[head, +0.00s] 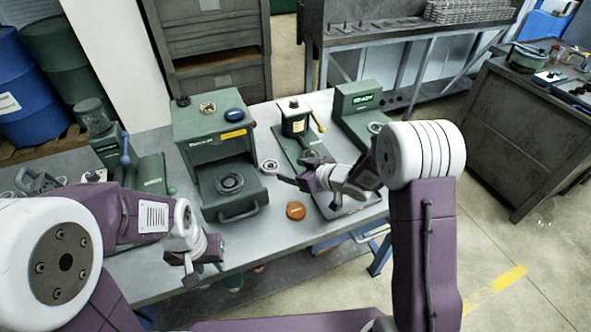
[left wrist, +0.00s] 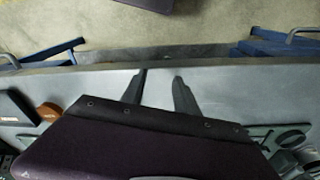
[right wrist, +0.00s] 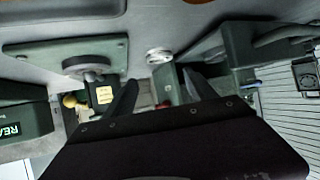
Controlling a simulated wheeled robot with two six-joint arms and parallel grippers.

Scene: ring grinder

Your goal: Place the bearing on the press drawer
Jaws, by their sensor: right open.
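The bearing (head: 269,166) is a small pale ring lying flat on the table, just right of the press drawer. It also shows in the right wrist view (right wrist: 158,55), ahead of the fingertips and apart from them. The press drawer (head: 228,203) is pulled out of the green press (head: 212,135); a dark round seat (head: 230,182) lies in it. My right gripper (head: 291,168) is open and empty, to the right of the bearing with its fingers pointing left. My left gripper (head: 190,274) is open and empty, low near the table's front edge.
An orange disc (head: 296,211) lies right of the drawer. A small arbor press (head: 295,125) stands behind my right gripper, and a green machine with a display (head: 362,105) stands further right. Another green device (head: 105,145) is at left. The table front around the orange disc is clear.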

